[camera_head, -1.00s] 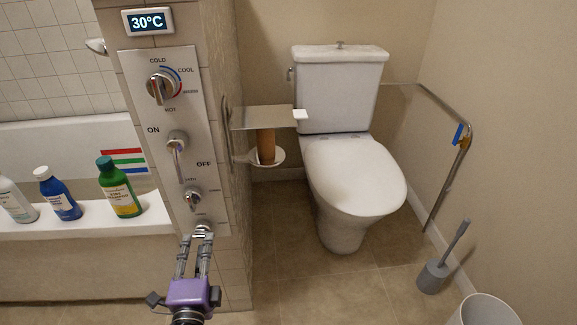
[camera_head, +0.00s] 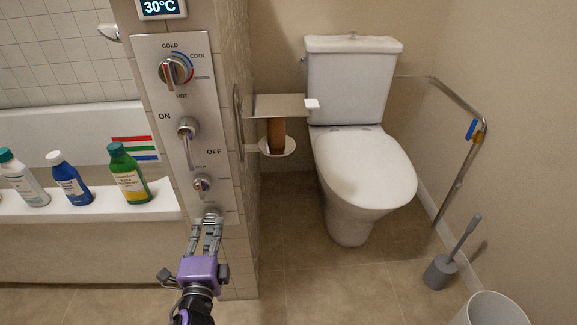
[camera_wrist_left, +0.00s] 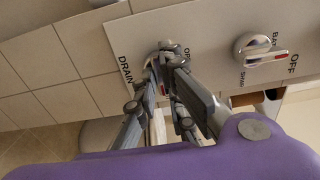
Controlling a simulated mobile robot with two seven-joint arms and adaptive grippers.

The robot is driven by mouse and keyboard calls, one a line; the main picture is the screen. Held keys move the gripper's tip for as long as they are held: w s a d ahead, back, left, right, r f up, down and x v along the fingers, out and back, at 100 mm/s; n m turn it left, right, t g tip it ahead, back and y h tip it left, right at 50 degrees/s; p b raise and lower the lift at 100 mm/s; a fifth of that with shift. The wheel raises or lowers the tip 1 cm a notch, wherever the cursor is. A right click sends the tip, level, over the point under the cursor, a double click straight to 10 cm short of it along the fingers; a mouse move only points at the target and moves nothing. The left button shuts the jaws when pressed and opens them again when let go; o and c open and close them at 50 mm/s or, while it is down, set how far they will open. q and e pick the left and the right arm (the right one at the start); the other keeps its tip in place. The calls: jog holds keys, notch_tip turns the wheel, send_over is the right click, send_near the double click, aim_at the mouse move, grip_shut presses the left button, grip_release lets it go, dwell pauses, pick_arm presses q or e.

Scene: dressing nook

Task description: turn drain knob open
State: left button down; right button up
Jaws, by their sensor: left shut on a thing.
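The drain knob (camera_head: 212,215) is the lowest control on the metal panel (camera_head: 150,95), which is fixed to the tiled pillar. My left gripper (camera_head: 209,226) comes up from below and is shut on it. In the left wrist view the fingers (camera_wrist_left: 168,75) close around the drain knob (camera_wrist_left: 156,62), beside the label DRAIN. The fingers hide most of the knob, so I cannot tell which way it points. My right gripper is not in view.
Above it on the panel are a smaller knob (camera_head: 202,186), a lever (camera_head: 187,132) and a temperature dial (camera_head: 176,72). Several bottles stand on the bathtub edge (camera_head: 90,215). A toilet (camera_head: 362,175), toilet brush (camera_head: 450,260) and bin (camera_head: 492,312) are to the right. The floor between is clear.

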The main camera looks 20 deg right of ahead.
pick_arm(q)
jog(key=shift+n, duration=0.3)
jog(key=n+p, duration=0.1)
jog(key=n, duration=0.2)
jog(key=shift+r+n, duration=0.1)
jog(key=shift+n, duration=0.2)
jog(key=n+p, duration=0.2)
jog(key=n, duration=0.2)
jog(key=n+p, duration=0.1)
jog(key=n, duration=0.4)
jog(key=shift+p, duration=0.3)
jog(key=n+p, duration=0.1)
jog(key=n, duration=0.3)
jog(key=shift+n, duration=0.3)
jog(key=c, duration=1.8)
grip_release()
jog(key=shift+c, duration=0.2)
